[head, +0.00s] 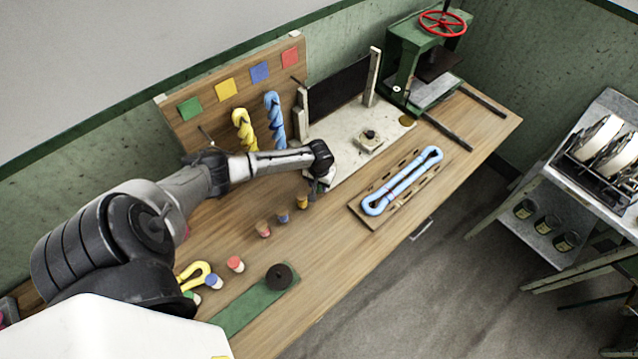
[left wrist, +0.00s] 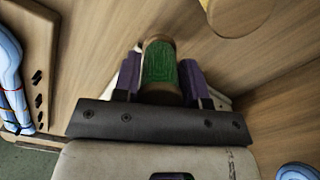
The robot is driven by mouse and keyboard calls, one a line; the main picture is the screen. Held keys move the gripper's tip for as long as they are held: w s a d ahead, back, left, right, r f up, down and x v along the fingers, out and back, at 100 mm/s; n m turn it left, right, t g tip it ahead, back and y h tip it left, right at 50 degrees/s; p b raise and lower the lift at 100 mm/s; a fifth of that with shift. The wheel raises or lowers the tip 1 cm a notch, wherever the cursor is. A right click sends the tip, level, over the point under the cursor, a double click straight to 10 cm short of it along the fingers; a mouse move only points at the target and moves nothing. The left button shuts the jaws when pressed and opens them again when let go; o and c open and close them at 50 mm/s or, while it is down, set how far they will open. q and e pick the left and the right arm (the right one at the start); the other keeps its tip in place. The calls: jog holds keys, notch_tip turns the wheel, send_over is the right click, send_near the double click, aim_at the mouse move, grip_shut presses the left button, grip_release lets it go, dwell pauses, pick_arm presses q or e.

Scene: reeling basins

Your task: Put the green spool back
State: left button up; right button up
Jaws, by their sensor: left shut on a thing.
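My left gripper (head: 317,184) reaches in over the middle of the table in the head view. In the left wrist view its two purple-padded fingers (left wrist: 162,80) are shut on the green spool (left wrist: 160,62), one on each side. The spool has a green wound middle and wooden ends. In the head view the gripper mostly hides it. It is low, by the end of a row with a yellow spool (head: 302,202), a blue one (head: 282,215) and a red one (head: 263,229). I cannot tell whether it touches the table. My right gripper is not in view.
A slotted board (head: 404,184) with a blue skein lies to the right. A peg panel (head: 225,95) with coloured squares and hanging skeins stands behind. A green mat (head: 240,312) with a dark disc (head: 279,276) lies in front. A green press (head: 415,55) stands far right.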

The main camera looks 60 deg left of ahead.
pick_arm(q)
jog(key=shift+f, duration=0.4)
jog(key=shift+f, duration=0.1)
jog(key=o, duration=0.9)
